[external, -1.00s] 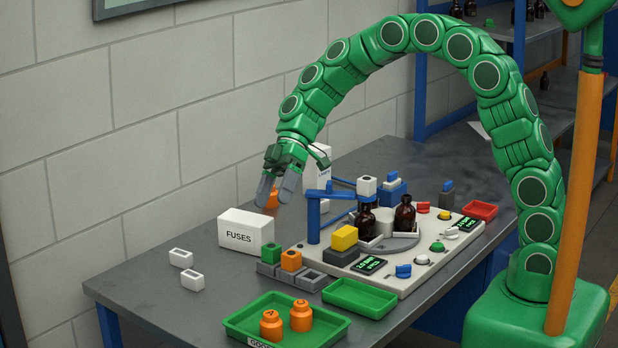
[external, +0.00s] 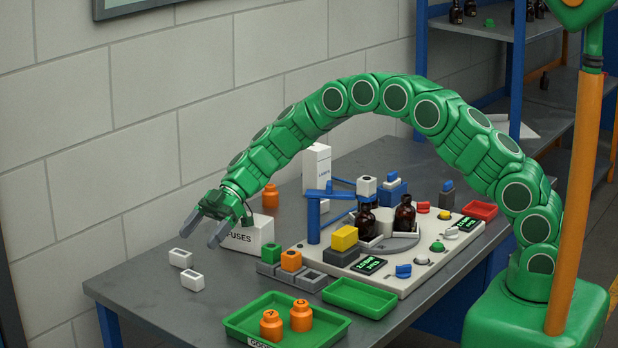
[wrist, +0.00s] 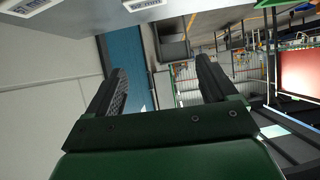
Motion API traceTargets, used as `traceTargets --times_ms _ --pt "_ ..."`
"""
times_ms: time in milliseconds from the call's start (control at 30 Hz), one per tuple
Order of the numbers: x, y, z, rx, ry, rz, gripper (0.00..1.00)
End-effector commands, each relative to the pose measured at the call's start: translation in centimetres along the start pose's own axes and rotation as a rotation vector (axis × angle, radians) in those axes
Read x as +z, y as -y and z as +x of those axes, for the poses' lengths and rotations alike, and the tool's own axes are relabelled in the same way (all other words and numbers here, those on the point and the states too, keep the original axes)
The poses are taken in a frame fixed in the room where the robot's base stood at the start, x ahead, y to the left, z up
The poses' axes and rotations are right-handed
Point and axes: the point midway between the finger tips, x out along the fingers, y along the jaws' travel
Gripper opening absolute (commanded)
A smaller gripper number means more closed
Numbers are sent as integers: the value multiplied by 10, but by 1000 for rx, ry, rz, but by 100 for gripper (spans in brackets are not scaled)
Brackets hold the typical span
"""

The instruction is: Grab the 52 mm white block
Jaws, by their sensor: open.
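Two white pieces, probably these blocks, are cut off at the top edge there.
The white FUSES box (external: 262,234) stands right behind my gripper and is partly hidden by it. Green and orange blocks (external: 291,261) on grey holders and a green tray (external: 240,325) with orange bottles lie to the right. The table's front left is clear.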

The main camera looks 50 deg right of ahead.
Motion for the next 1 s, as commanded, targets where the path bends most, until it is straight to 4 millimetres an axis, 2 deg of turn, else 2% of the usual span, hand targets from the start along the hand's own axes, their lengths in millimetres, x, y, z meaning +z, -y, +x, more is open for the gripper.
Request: traceTargets --times_ms 567,833,1000 --pt "36 -5 22 6 -6 -14 86" --pt "67 -5 38 4 -4 -11 86" --pt "65 -6 59 7 -5 -14 86"
